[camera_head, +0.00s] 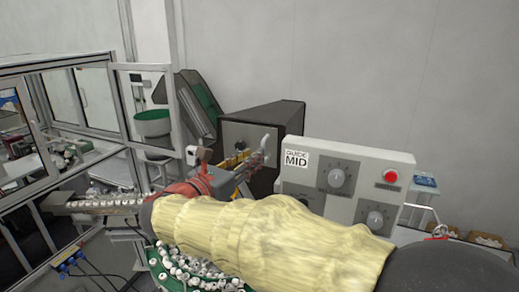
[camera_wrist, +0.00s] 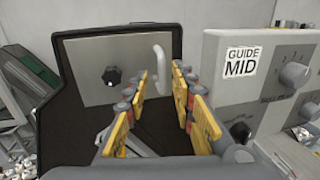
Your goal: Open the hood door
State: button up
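The hood is a dark box (camera_head: 287,118) in the middle of the head view. A grey metal panel, which looks like its door (camera_wrist: 85,62), fills the upper front in the wrist view. It carries a black knob (camera_wrist: 112,76) and a light curved handle (camera_wrist: 160,60) near its right edge. The handle also shows in the head view (camera_head: 269,143). My gripper (camera_wrist: 163,78) is open, its yellow-padded fingers pointing at the handle. The handle appears between the fingertips; I see no grip on it and cannot tell the remaining distance. My arm hides the hood's lower part in the head view.
A control box labelled "GUIDE MID" (camera_head: 340,160), with knobs and a red button (camera_head: 391,176), stands close on the right. A green-belted incline (camera_head: 200,100) is at the left. Small white caps (camera_head: 190,268) lie below my arm. A framed glass enclosure stands far left.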

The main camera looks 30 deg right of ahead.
aim_at(263, 146)
jog(key=shift+p+x, duration=0.45)
jog(key=shift+x, duration=2.55)
jog(key=shift+s, duration=0.1)
jog(key=shift+c, duration=1.3)
jog(key=c, duration=0.4)
